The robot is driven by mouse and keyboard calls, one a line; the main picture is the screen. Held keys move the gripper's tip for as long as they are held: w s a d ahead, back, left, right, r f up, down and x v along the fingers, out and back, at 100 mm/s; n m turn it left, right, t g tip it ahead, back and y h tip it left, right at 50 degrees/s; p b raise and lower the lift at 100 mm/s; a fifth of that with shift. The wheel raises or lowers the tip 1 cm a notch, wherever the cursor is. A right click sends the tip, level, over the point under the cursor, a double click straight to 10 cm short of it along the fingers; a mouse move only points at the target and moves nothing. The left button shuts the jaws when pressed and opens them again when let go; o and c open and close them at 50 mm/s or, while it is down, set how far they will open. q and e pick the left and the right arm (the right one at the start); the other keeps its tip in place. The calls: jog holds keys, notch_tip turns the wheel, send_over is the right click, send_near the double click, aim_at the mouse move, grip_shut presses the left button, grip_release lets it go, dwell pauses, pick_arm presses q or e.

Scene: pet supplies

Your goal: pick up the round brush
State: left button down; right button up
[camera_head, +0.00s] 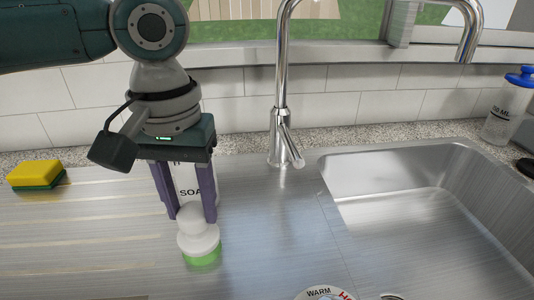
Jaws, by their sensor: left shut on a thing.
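The round brush (198,240) has a white knobbed top and a green lower part. It is over the steel drainboard left of the sink, in the camera_head view. My left gripper (196,213) comes down from above, with its purple fingers shut on the brush's white knob. I cannot tell whether the brush's underside touches the steel. My right gripper is not in view.
A white soap bottle (184,181) stands right behind the left gripper, partly hidden. A yellow and green sponge (36,175) lies at left. A chrome faucet (283,110) rises behind the sink (400,165). A blue-capped bottle (503,115) stands at far right.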

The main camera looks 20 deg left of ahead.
pick_arm(q)
jog(key=shift+r, duration=0.15)
jog(key=shift+r, duration=0.3)
jog(key=r, duration=0.2)
jog(key=shift+s+d+r, duration=0.2)
jog(key=shift+s+r, duration=0.15)
jog(key=s+d, duration=0.9)
jog(key=s, duration=0.5)
jog(key=shift+s+p, duration=0.3)
jog(key=shift+p, duration=0.15)
